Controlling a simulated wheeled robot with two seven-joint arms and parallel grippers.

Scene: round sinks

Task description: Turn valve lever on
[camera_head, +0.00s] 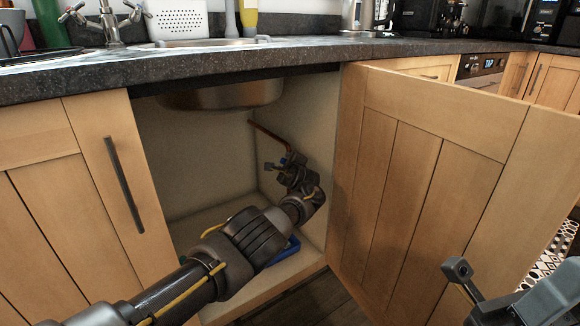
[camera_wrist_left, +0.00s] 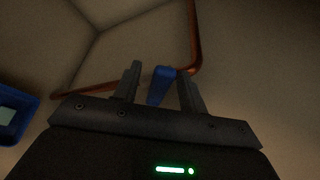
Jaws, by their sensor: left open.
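The valve lever (camera_wrist_left: 161,84) is a small blue handle by the copper pipe (camera_wrist_left: 195,42) in the left wrist view. My left gripper (camera_wrist_left: 160,79) is open, with one finger on each side of the lever; I cannot tell whether either touches it. In the head view my left arm reaches into the open cabinet under the sink, and the left gripper (camera_head: 280,164) is near the back right, just below the copper pipe (camera_head: 267,132). The valve is mostly hidden there by the gripper. Part of my right gripper (camera_head: 470,283) shows at the lower right, with its jaw opening unclear.
The open wooden cabinet door (camera_head: 415,180) stands right of my left arm. The sink bowl (camera_head: 222,95) hangs above the cabinet space. A blue box (camera_head: 291,249) lies on the cabinet floor, partly behind my arm; it also shows in the left wrist view (camera_wrist_left: 32,101).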

